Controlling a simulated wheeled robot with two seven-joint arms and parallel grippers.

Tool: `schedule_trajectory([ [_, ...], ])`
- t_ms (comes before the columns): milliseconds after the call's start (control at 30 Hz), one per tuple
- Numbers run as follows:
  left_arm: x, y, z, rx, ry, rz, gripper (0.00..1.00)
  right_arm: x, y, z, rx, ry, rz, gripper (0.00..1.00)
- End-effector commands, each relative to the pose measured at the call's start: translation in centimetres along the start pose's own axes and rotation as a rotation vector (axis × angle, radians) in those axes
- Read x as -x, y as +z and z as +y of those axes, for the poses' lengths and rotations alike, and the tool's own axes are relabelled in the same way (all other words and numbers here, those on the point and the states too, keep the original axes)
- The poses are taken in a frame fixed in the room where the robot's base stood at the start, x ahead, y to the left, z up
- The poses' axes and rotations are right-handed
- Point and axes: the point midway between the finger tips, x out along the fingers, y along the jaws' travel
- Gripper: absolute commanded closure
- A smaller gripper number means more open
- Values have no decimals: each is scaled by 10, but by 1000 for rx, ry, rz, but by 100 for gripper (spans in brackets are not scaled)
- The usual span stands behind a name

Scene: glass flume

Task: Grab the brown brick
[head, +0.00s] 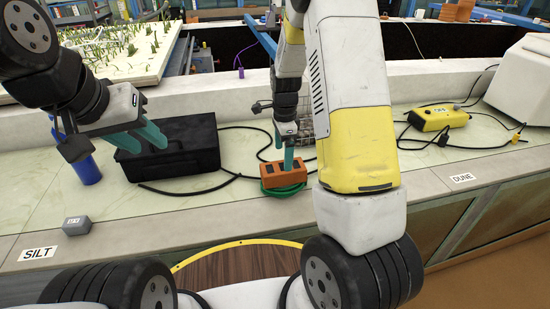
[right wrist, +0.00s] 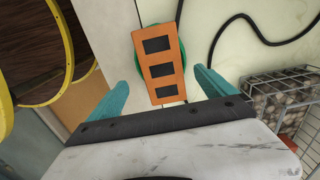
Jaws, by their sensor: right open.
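The brown brick (head: 283,180), orange-brown with three dark rectangular holes, lies on a green coil (head: 290,190) on the pale ledge. My right gripper (head: 288,158) is open and points down right over the brick. In the right wrist view the brick (right wrist: 157,72) shows between and beyond the two teal fingers (right wrist: 162,85), with a gap on each side. The fingers hold nothing. My left gripper (head: 147,138) is at the left, with teal fingers spread apart, in front of a black box, and I see nothing between them.
The black box (head: 180,158) stands left of the brick and a blue cylinder (head: 88,170) further left. A small grey block (head: 77,225) lies near the SILT label. A wire basket with stones (right wrist: 280,100) stands beside the brick. Black cable and a yellow device (head: 438,118) lie on the ledge.

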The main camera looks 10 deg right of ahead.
Motion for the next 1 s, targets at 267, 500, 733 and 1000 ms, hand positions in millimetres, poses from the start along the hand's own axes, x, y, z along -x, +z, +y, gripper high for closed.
schedule_trajectory([
  [267, 0, 0, 0, 0, 0, 0, 64, -32, -2, -1, -12, 7, 4, 5],
  [500, 0, 0, 0, 0, 0, 0, 64, -67, -3, -3, -11, 7, 3, 5],
  [733, 0, 0, 0, 0, 0, 0, 64, -80, -3, -4, -10, 3, 3, 5],
  [1000, 0, 0, 0, 0, 0, 0, 64, -79, -3, -4, -10, 4, 3, 29],
])
